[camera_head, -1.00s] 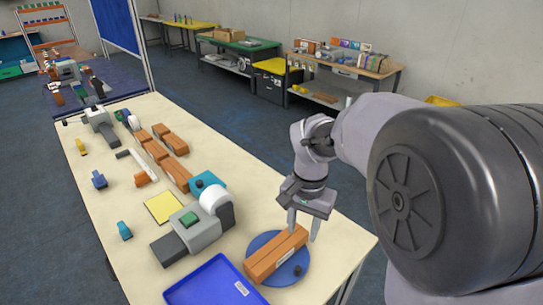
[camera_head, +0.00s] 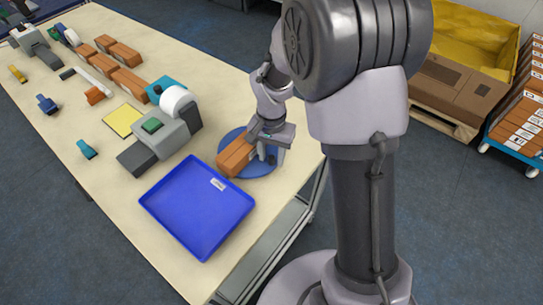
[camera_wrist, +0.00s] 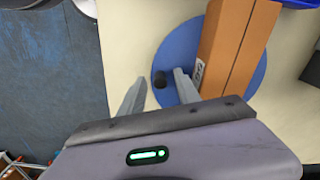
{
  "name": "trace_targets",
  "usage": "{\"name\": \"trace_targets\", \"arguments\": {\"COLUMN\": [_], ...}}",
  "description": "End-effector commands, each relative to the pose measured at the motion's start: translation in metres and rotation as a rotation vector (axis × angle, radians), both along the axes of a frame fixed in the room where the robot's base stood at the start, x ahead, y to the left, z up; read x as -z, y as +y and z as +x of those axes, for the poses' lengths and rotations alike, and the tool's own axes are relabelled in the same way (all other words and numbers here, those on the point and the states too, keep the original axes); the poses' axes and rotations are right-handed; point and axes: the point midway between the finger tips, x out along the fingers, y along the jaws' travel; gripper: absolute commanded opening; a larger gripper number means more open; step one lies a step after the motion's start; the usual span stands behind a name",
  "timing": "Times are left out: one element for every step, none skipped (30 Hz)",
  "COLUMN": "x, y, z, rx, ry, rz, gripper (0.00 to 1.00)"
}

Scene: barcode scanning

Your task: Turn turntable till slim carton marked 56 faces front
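The blue turntable (camera_head: 262,169) sits near the table's front right corner; it also shows in the wrist view (camera_wrist: 178,44). A long orange-brown carton (camera_head: 234,158) lies across it; in the wrist view the carton (camera_wrist: 238,45) has a lengthwise seam, and I cannot tell if it is two slim cartons side by side. A white label (camera_wrist: 198,73) shows on its left side, too small to read. A dark knob (camera_wrist: 158,79) stands on the turntable's left part. My gripper (camera_head: 271,154) is open, with fingertips on either side of the knob, apart from the carton.
A blue tray (camera_head: 197,207) lies left of the turntable, close to it. A grey scanner-like device (camera_head: 165,130) with a white roll and a yellow sheet (camera_head: 122,120) are behind. Several brown boxes (camera_head: 125,80) lie farther back. A yellow-lined bin (camera_head: 465,75) stands off the table.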

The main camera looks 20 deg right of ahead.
Motion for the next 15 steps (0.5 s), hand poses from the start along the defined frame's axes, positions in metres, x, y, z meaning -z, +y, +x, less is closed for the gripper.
{"name": "trace_targets", "arguments": {"x": [-0.0005,-0.0006,-0.0007,-0.0008,-0.0008,-0.0009,-0.0009,-0.0009,-0.0009,-0.0009,-0.001,-0.001,-0.001,-0.001,-0.001], "y": [0.0,0.0,0.0,0.0,0.0,0.0,0.0,0.0,0.0,0.0,0.0,0.0,0.0,0.0,0.0], "z": [0.0,0.0,0.0,0.0,0.0,0.0,0.0,0.0,0.0,0.0,0.0,0.0,0.0,0.0,0.0], "rx": [0.0,0.0,0.0,0.0,0.0,0.0,0.0,0.0,0.0,0.0,0.0,0.0,0.0,0.0,0.0], "ry": [0.0,0.0,0.0,0.0,0.0,0.0,0.0,0.0,0.0,0.0,0.0,0.0,0.0,0.0,0.0], "rz": [0.0,0.0,0.0,0.0,0.0,0.0,0.0,0.0,0.0,0.0,0.0,0.0,0.0,0.0,0.0], "gripper": [0.39,0.39,0.39,0.39,0.33,0.25,0.19,0.14,0.06,0.0,0.0,0.0,0.0,0.0,0.0]}}
